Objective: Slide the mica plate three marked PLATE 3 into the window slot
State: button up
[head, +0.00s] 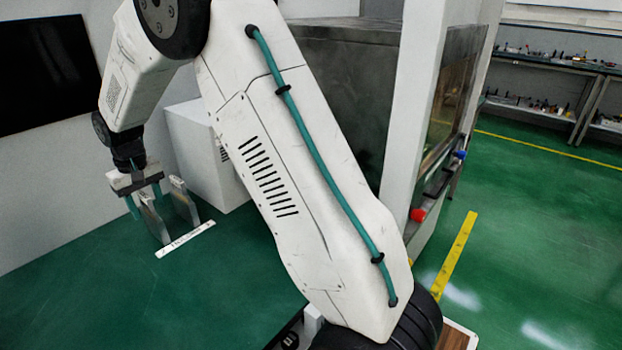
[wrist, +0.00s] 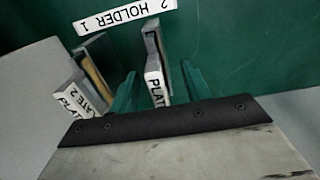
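My gripper (head: 145,199) is at the far left in the head view, over a small holder on the green surface. In the wrist view my gripper (wrist: 160,88) has its two teal fingers apart, with gaps on both sides of an upright plate (wrist: 156,85). That plate's white label reads "PLAT"; its number is hidden, so I cannot tell whether it is PLATE 3. I cannot make out the window slot.
A white strip (wrist: 125,15) marked "HOLDER" with 1 and 2 lies by the plates; it also shows in the head view (head: 186,239). A white box (head: 205,150) stands right of the gripper. A large dark-walled cabinet (head: 345,90) is partly behind my arm.

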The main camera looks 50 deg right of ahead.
grip_shut()
jog(key=shift+r, duration=0.1)
jog(key=shift+r, duration=2.9)
